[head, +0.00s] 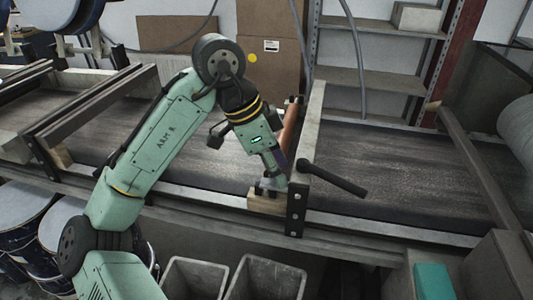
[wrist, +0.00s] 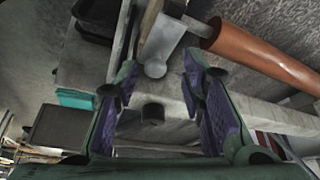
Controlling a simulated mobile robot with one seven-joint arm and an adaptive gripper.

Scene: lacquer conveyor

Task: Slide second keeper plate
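My gripper (head: 275,170) points down at the near rail of the conveyor, just left of an upright black bolted bracket (head: 296,210). In the wrist view my gripper (wrist: 160,68) is open, its purple-padded fingers apart. A small grey metal plate with a round knob (wrist: 164,44), possibly the keeper plate, lies just beyond and between the fingertips. Contact with the fingers cannot be told. In the head view a small grey metal piece (head: 270,184) sits under the gripper on a wooden block (head: 265,203). A second keeper plate cannot be clearly told apart.
A copper-coloured roller (head: 290,125) lies behind the gripper and shows in the wrist view (wrist: 262,55). A dark lever handle (head: 332,178) sticks out right of the pale crossbar (head: 307,130). Grey bins (head: 265,275) stand below the conveyor. The dark belt (head: 400,185) on the right is clear.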

